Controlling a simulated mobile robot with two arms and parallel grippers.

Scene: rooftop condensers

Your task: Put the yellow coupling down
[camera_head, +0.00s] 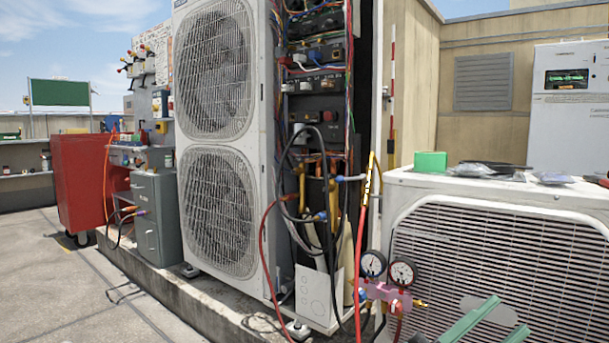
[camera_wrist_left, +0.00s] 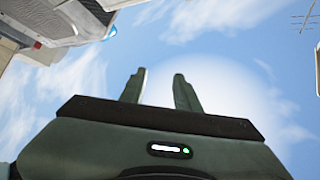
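My left gripper (camera_head: 511,313) shows at the lower right of the head view, as two green fingers in front of the condenser grille. In the left wrist view the same gripper (camera_wrist_left: 160,85) points at the sky, its fingers apart with nothing between them. I cannot make out a loose yellow coupling for certain in either view. A yellow fitting (camera_head: 370,182) is on the hoses beside the open unit, and no finger touches it. My right gripper is not in view.
A low white condenser (camera_head: 398,185) stands at right, with a green box (camera_head: 430,162) and small bags (camera_head: 553,177) on top. A pink gauge manifold (camera_head: 385,291) hangs at its left corner. A tall open unit (camera_head: 264,130) and hanging hoses (camera_head: 264,235) fill the middle.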

